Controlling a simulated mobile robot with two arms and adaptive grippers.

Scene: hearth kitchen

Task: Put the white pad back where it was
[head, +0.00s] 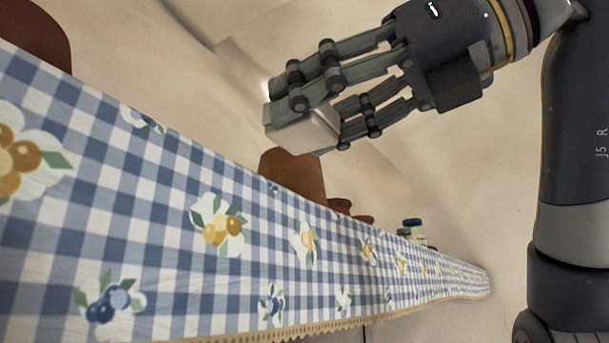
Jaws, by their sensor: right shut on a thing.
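The white pad (308,134) is a pale, block-like piece between the fingers of my right gripper (305,115). The gripper comes in from the upper right and is shut on the pad. It holds the pad in the air above and behind the far edge of the checked cloth. The fingers cover part of the pad. My left gripper is out of view.
A blue and white checked tablecloth (180,220) with fruit prints runs from the left to the lower right. Brown rounded shapes (292,174), perhaps chair backs, stand behind its far edge. The cloth's visible top is bare.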

